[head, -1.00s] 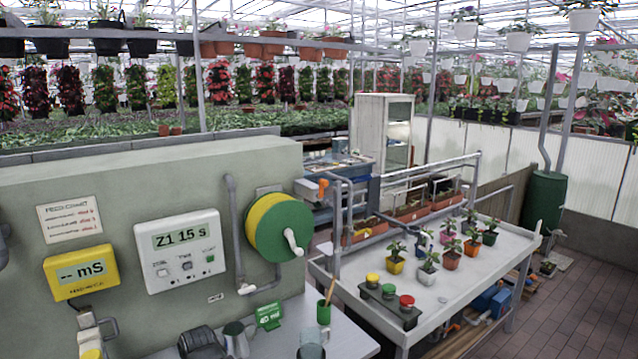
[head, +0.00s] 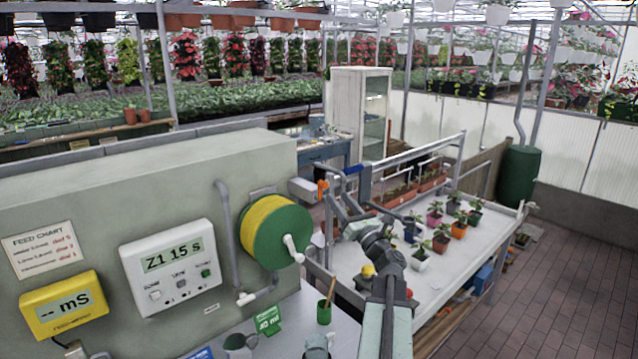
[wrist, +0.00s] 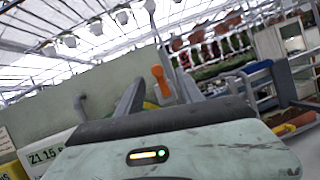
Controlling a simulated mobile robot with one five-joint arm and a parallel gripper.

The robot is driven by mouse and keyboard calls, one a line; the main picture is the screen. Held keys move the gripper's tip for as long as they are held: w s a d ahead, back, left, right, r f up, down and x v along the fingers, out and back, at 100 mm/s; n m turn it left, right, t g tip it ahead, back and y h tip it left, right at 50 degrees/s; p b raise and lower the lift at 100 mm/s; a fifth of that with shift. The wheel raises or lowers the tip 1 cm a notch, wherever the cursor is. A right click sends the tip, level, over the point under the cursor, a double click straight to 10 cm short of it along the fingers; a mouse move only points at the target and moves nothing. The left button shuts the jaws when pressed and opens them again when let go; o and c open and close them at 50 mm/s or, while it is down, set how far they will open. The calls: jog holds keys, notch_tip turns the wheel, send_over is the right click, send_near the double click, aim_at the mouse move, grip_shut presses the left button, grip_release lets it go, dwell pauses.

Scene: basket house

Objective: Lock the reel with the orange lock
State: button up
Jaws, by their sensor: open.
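The reel (head: 283,238) is a green disc with a yellow band and a white crank, mounted at the right end of the grey-green wall. The orange lock (head: 322,188) is a small handle just right of and above the reel. My gripper (head: 338,194) is close to the lock, on its right in the head view. In the wrist view my gripper (wrist: 160,78) is open and empty, and the lock (wrist: 158,74) appears between its two fingers, beyond them. I cannot tell whether they touch. A bit of the reel's yellow (wrist: 151,105) shows low behind the jaws.
A white table (head: 440,285) with potted plants lies under and right of my arm. A control box (head: 168,266) and yellow meter (head: 64,304) hang on the wall. Brick floor (head: 560,290) is free at right.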

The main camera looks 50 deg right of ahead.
aim_at(326, 186)
jog(key=p+x, duration=0.1)
jog(key=x, duration=0.1)
jog(key=p+x, duration=0.1)
jog(key=x, duration=0.2)
jog(key=p+x, duration=0.1)
jog(key=x, duration=0.2)
jog(key=shift+w+a+f, duration=0.1)
jog(key=shift+w+a, duration=0.15)
jog(key=shift+a, duration=0.05)
jog(key=shift+s, duration=0.1)
grip_shut()
